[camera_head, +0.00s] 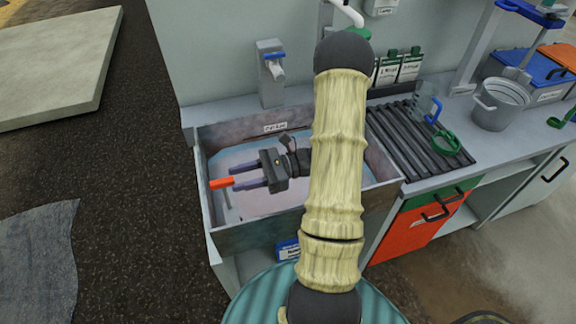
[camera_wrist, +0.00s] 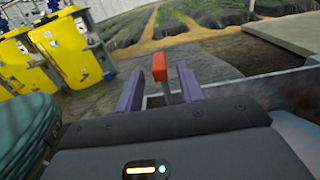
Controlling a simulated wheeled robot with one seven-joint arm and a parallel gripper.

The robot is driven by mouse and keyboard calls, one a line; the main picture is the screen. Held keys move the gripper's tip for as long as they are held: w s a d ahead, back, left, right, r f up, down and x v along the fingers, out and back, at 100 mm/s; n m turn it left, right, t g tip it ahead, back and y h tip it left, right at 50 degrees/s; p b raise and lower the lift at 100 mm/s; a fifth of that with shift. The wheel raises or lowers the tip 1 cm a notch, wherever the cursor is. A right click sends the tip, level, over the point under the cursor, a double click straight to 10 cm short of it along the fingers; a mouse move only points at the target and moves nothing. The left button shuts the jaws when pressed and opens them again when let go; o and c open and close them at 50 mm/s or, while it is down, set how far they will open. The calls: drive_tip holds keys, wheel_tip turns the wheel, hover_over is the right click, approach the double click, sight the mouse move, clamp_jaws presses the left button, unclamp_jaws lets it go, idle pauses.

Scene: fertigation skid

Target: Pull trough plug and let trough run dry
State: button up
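The trough (camera_head: 262,236) is a grey-brown basin set in the bench, with pale bluish water (camera_head: 236,158) in it. A red handle (camera_head: 220,183) on a thin grey stem shows at the trough's left side and looks like the plug's pull; the stem's lower end is hard to make out. My gripper (camera_head: 237,180) reaches into the trough area from the right, its fingers pointing left at the handle. In the wrist view the red handle (camera_wrist: 159,68) and stem stand between the two purple fingertips, with a gap on both sides. The gripper is open.
A tap (camera_head: 271,68) stands behind the trough. A dark ribbed drainboard (camera_head: 415,138) lies to the right, with a clear jug (camera_head: 424,98) and a metal bucket (camera_head: 500,103) beyond. My arm hides part of the trough's right side. Dark floor lies open to the left.

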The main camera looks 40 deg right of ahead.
drive_tip(key=b+v, duration=0.1)
drive_tip(key=v, duration=1.1)
drive_tip(key=shift+d, duration=0.25)
drive_tip(key=s+a+r+n+g+h+p, duration=0.1)
drive_tip(key=s+a+n+g+h+p, duration=0.1)
drive_tip(key=a+n+g+h, duration=0.3)
drive_tip(key=s+a+r+n+g+h+p, duration=0.2)
drive_tip(key=s+a+n+g+h+p, duration=0.15)
drive_tip(key=a+n+h, duration=0.3)
drive_tip(key=w+a+r+n+t+h+p, duration=0.2)
drive_tip(key=a+r+n+t+h, duration=0.3)
drive_tip(key=n, duration=0.5)
drive_tip(key=shift+w+r+h, duration=0.35)
drive_tip(key=shift+w+r, duration=0.1)
drive_tip(key=shift+r, duration=0.35)
drive_tip(key=shift+t, duration=0.25)
